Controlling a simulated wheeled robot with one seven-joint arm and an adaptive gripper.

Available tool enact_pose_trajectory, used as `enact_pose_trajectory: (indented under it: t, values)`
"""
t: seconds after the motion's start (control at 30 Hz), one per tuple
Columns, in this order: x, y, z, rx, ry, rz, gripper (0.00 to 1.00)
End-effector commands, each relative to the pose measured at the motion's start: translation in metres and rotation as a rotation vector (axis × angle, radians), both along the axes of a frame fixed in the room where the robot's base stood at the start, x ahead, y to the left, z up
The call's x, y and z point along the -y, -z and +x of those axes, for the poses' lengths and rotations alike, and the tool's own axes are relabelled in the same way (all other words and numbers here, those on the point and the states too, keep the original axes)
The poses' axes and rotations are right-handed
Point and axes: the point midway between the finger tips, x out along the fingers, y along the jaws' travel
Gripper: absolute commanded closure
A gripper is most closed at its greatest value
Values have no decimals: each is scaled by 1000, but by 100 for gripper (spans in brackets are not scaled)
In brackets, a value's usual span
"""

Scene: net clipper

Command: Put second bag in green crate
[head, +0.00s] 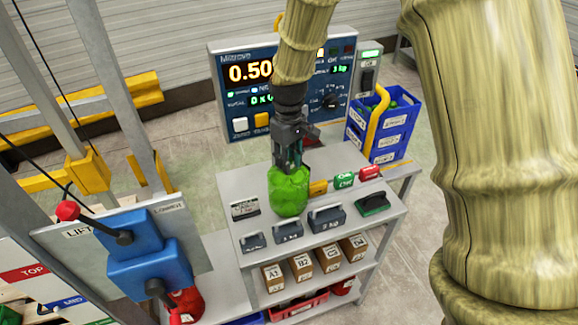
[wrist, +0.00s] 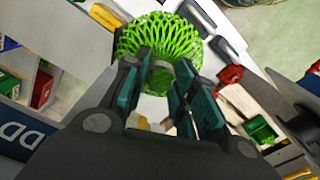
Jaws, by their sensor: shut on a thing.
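A bright green net bag (head: 289,193) hangs from my gripper (head: 289,158) in the head view, over the grey shelf unit's top. In the wrist view, my gripper (wrist: 168,95) is shut on the bag's gathered end, and the open mesh of the bag (wrist: 155,35) spreads out beyond the fingers. I cannot tell if the bag's lower end touches the shelf top.
The shelf top (head: 245,187) carries several grey weights (head: 327,218). Labelled boxes (head: 301,265) stand below. Blue stacked crates (head: 393,125) stand at the back right and a display panel (head: 240,110) behind. A blue lever box (head: 135,235) is at the left.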

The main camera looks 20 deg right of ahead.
Motion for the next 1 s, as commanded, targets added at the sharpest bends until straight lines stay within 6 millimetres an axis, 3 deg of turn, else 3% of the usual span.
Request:
enact_pose_trajectory:
  t: [0.3,0.73,0.77,0.8,0.87,1.0]
  values:
    - [1,29,-1,-2,2,-1,100]
    - [1,35,0,0,2,0,100]
    - [1,35,-1,0,1,0,68]
    - [1,34,-1,0,2,0,60]
    - [1,34,-1,0,2,0,51]
    - [1,34,-1,-1,2,0,51]
